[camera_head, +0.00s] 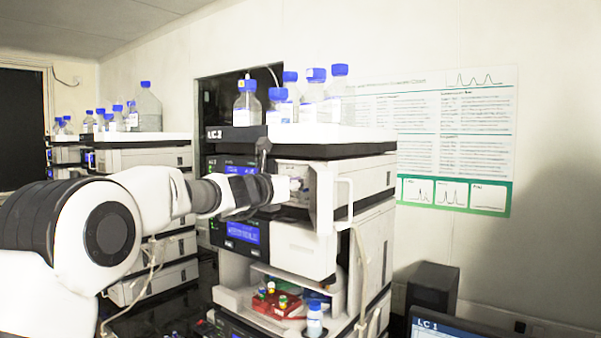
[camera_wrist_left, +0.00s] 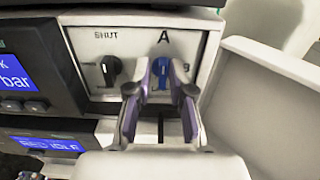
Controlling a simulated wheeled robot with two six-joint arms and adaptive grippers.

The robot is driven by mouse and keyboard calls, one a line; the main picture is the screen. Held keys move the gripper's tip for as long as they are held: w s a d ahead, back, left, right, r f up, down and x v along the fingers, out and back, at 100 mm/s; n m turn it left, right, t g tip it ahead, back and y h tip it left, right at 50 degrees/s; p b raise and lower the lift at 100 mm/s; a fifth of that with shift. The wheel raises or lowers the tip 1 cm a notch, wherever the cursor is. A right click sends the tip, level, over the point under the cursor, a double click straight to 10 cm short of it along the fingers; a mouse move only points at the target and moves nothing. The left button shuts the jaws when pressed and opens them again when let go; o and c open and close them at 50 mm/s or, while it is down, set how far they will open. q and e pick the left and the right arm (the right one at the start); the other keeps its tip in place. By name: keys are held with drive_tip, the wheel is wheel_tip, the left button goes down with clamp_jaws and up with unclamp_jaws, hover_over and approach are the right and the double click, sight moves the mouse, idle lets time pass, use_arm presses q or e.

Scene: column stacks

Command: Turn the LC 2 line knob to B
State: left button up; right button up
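In the left wrist view a pale panel (camera_wrist_left: 133,45) carries two knobs. The blue knob (camera_wrist_left: 162,67) on the right stands upright under the letter A, with a B partly visible at its right. The black knob (camera_wrist_left: 108,70) on the left is near the word SHUT. My left gripper (camera_wrist_left: 161,85) has its two dark purple fingers on either side of the blue knob, with a gap between the tips; contact is unclear. In the head view my left gripper (camera_head: 292,184) reaches the LC 2 stack (camera_head: 365,186), and the knobs are hidden. My right gripper is out of view.
An open white door (camera_head: 335,203) stands just right of my gripper; it also shows in the wrist view (camera_wrist_left: 270,85). Blue-capped bottles (camera_head: 315,88) stand on top of the stack. A red rack (camera_head: 277,304) sits lower down. Another stack (camera_head: 140,158) stands at the left.

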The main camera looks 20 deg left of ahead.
use_arm(q)
drive_tip(key=shift+w+d+r, duration=0.1)
drive_tip(key=shift+d+r, duration=0.05)
drive_tip(key=shift+d, duration=0.25)
drive_tip(key=shift+w+a, duration=0.1)
drive_tip(key=shift+a, duration=0.1)
clamp_jaws()
drive_tip(key=shift+f, duration=0.2)
drive_tip(key=m+b, duration=0.2)
drive_tip(key=b, duration=0.1)
drive_tip(key=shift+d+f+m, duration=0.1)
drive_tip(key=shift+f+m, duration=0.1)
drive_tip(key=shift+m, duration=0.1)
drive_tip(key=m+b, duration=0.3)
drive_tip(key=m, duration=0.1)
drive_tip(key=shift+d+m, duration=0.15)
drive_tip(key=shift+m, duration=0.15)
drive_tip(key=m+b, duration=0.2)
drive_tip(key=m, duration=0.1)
drive_tip(key=m+b, duration=0.2)
drive_tip(key=m, duration=0.2)
drive_tip(key=m+b, duration=0.2)
drive_tip(key=m, duration=0.1)
drive_tip(key=shift+d+f+m, duration=0.2)
drive_tip(key=shift+f+m, duration=0.1)
